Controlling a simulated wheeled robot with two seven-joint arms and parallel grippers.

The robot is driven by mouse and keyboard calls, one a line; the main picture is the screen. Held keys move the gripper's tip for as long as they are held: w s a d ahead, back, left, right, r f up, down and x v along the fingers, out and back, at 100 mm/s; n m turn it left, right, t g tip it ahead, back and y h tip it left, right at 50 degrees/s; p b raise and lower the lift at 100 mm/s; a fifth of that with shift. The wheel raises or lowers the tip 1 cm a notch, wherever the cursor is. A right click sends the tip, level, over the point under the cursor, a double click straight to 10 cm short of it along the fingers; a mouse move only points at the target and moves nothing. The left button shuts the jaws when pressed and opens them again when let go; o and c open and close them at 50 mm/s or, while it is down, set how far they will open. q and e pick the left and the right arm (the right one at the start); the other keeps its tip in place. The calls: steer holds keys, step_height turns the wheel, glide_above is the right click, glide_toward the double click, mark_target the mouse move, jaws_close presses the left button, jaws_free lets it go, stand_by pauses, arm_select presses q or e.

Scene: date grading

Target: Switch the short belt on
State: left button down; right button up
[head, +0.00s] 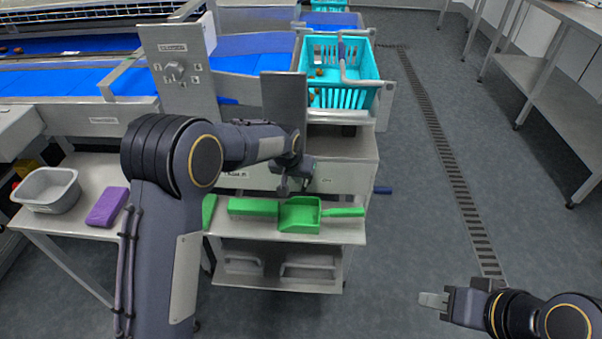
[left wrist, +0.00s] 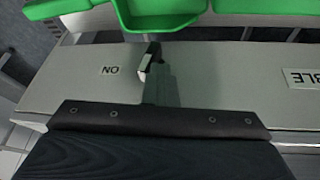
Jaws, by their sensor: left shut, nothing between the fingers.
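My left gripper (head: 284,190) is shut and empty, in front of the metal cabinet face (head: 345,178) below the teal basket. The left wrist view shows this face close up, with an upside-down ON label (left wrist: 109,71) and another label (left wrist: 301,77) partly cut off, ending in "BLE". The shut fingers (left wrist: 158,88) lie over the face beside the ON label. A small pale metal piece (left wrist: 147,62) shows at their tip; I cannot tell whether it is a switch lever or whether they touch it. My right gripper (head: 432,300) is low at the right, above the floor, away from everything.
A green dustpan (head: 300,215) and green brush (head: 253,207) lie on the shelf below the gripper. The teal basket (head: 345,95) stands above. A panel with a knob (head: 174,69) stands by the blue belt (head: 60,83). A grey tub (head: 48,190) and purple cloth (head: 107,207) lie left.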

arm_select(q)
steer(key=d+y, duration=0.1)
steer(key=y, duration=0.2)
steer(key=d+m+y, duration=0.1)
steer(key=y, duration=0.2)
steer(key=d+y+p, duration=0.1)
steer(key=d+y, duration=0.1)
steer(key=y, duration=0.1)
steer(key=shift+m, duration=0.4)
arm_select(e)
steer(key=shift+d+r, duration=0.45)
steer(key=shift+r, duration=0.35)
arm_select(q)
steer(key=shift+r+p, duration=0.5)
steer(key=shift+r, duration=0.3)
arm_select(e)
steer(key=shift+r, duration=0.4)
arm_select(q)
steer(key=shift+r, duration=0.1)
